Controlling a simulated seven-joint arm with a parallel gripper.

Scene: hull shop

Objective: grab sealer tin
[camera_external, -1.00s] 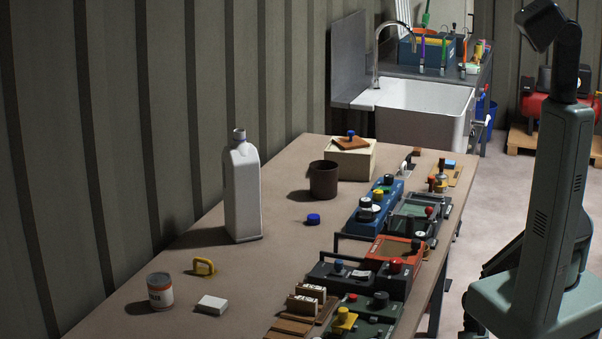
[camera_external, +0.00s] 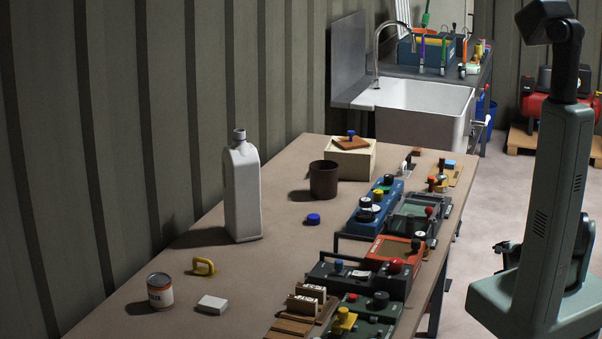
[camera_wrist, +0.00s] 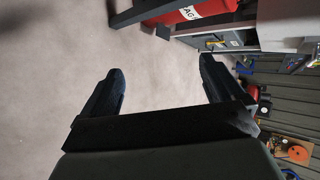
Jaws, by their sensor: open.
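The sealer tin (camera_external: 160,292) stands upright at the near left of the workbench (camera_external: 240,285) in the external view. It is a small round tin with a dark rim, a white label and an orange-brown band; part of its lettering shows. My gripper (camera_wrist: 161,74) is open and empty in the wrist view, its two dark fingers wide apart over bare floor. In the external view a dark part of my arm shows beside the robot's base, right of the bench and far from the tin. I cannot make out the tin in the wrist view.
A yellow handle (camera_external: 204,266) and a white block (camera_external: 212,304) lie right of the tin. A tall white bottle (camera_external: 242,195) stands behind them. A red object (camera_wrist: 195,10) is ahead.

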